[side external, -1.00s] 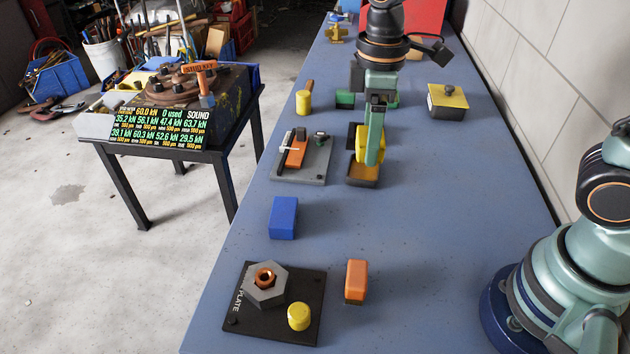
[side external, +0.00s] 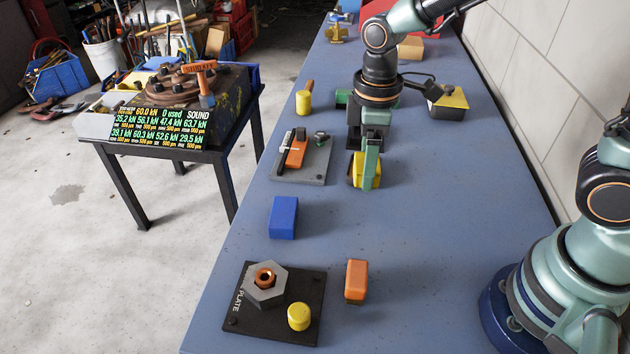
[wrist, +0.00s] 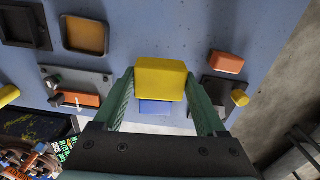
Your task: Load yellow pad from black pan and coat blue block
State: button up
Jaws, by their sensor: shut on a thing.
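My gripper (wrist: 165,105) is shut on the yellow pad (wrist: 161,79), with a green finger on each side. In the side view the pad (side external: 367,171) shows beside the near finger, held above the bench. The black pan (wrist: 65,36) with an amber filling lies at the upper left in the wrist view. The blue block (side external: 283,217) stands on the bench nearer the camera. In the wrist view the blue block (wrist: 155,107) is partly hidden by the pad, apart from it as the side view shows.
A grey board (side external: 314,172) with an orange piece is left of my gripper. A black plate (side external: 275,328) carries a hex nut and a yellow cylinder. An orange block (side external: 356,282) stands right of it. The bench between blue block and wall is mostly clear.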

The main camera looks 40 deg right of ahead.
notch_tip(320, 180, down, 7)
jog(key=shift+r, duration=0.2)
dwell(0.8)
jog(key=o, duration=1.1)
jog(key=shift+o, duration=0.2)
jog(key=shift+f, duration=0.45)
jog(key=shift+f, duration=0.3)
jog(key=shift+f, duration=1.05)
jog(key=shift+f, duration=0.3)
jog(key=shift+f, duration=0.7)
